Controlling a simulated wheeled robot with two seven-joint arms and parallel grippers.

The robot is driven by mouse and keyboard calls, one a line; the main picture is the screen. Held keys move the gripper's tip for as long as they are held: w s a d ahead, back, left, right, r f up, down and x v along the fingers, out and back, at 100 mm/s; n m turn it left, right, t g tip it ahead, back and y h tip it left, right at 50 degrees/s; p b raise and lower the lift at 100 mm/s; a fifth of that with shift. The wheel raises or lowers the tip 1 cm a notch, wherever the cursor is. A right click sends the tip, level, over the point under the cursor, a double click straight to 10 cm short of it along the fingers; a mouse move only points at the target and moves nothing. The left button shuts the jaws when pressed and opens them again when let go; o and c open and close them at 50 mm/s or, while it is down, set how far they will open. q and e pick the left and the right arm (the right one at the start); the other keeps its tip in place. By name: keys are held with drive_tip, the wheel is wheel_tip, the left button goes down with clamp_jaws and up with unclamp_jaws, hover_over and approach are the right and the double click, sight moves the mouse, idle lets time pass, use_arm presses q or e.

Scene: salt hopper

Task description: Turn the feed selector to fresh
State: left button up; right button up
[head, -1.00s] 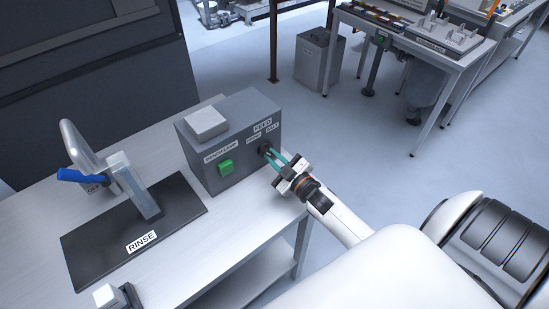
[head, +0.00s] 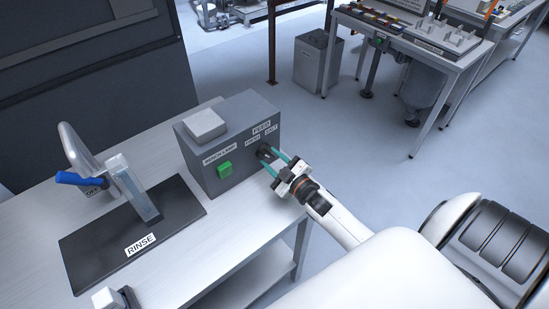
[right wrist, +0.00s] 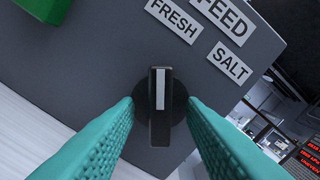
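The feed selector is a black knob with a white mark, seen in the right wrist view (right wrist: 161,120) and on the right side of the grey box in the head view (head: 265,152). Its white mark points up in the wrist view, toward the FRESH label (right wrist: 173,20) and away from the SALT label (right wrist: 230,62). My right gripper (head: 277,162) is at the knob with its teal fingers open, one on each side of the handle. In the wrist view (right wrist: 160,112) gaps show between the fingers and the handle.
The grey box (head: 237,120) carries a green button (head: 225,169) and stands on a metal table (head: 230,228).

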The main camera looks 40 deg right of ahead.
drive_tip(key=shift+s+f, duration=0.15)
drive_tip(key=shift+s, duration=0.4)
drive_tip(key=s, duration=0.3)
drive_tip(key=s+b, duration=0.1)
drive_tip(key=s, duration=0.3)
drive_tip(key=s+d+b, duration=0.1)
drive_tip(key=s, duration=0.2)
drive_tip(key=shift+s, duration=0.45)
